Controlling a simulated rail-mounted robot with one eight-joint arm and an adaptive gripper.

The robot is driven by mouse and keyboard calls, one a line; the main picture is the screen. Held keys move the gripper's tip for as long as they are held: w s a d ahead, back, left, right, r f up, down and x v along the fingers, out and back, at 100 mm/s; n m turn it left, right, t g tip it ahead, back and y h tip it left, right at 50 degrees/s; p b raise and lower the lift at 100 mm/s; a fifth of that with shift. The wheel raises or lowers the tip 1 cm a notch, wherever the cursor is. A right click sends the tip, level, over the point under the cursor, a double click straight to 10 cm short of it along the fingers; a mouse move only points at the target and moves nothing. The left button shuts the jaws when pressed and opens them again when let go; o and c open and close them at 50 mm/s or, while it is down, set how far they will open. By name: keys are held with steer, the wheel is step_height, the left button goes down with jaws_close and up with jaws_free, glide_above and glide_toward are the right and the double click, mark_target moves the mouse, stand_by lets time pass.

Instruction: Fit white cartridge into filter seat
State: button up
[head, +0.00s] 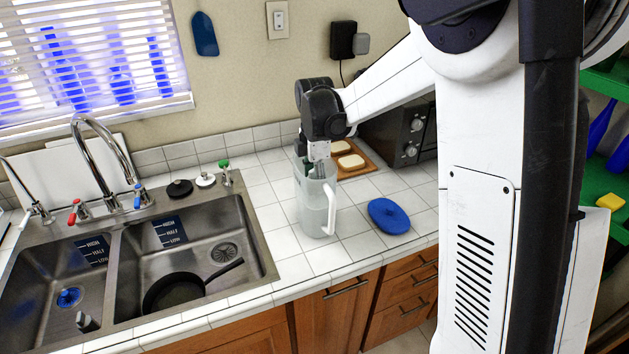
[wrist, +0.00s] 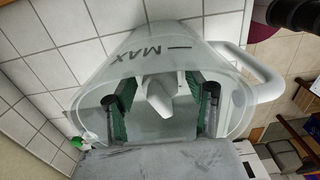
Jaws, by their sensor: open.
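A clear pitcher (head: 311,217) with a white handle stands upright on the tiled counter, right of the sink. It also shows in the wrist view (wrist: 105,72), with "MAX" marked on its wall. The white cartridge (wrist: 160,92) appears as a pale, tapered piece inside the pitcher, between my fingers. My gripper (wrist: 163,108) is open, its green-padded fingers apart on either side of the cartridge and reaching into the pitcher's mouth. In the head view my gripper (head: 319,168) points down into the pitcher. The filter seat is not clearly visible; I cannot tell how deep the cartridge sits.
A blue lid (head: 389,215) lies on the counter right of the pitcher. Behind are a wooden board (head: 356,166) with bread slices and a black oven (head: 408,135). The steel sink (head: 262,262) at left holds a black pan (head: 178,292). The front counter strip is clear.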

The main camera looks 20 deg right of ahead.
step_height(320, 180, up, 11)
steer(key=shift+r+b, duration=0.1)
steer(key=shift+b, duration=0.3)
steer(key=shift+s+r, duration=0.15)
steer(key=shift+r, duration=0.35)
steer(key=s+r+m+t, duration=0.3)
steer(key=s+m, duration=0.6)
steer(key=s, duration=0.6)
steer(key=s+f+m+t, duration=0.4)
steer(key=s+f+m, duration=0.1)
steer(key=s+m, duration=0.5)
steer(key=s, duration=0.2)
steer(key=shift+s, duration=0.35)
steer(key=shift+f, duration=0.1)
step_height(320, 180, down, 6)
steer(key=b, duration=0.5)
steer(key=shift+r+b, duration=0.2)
steer(key=shift+b, duration=0.2)
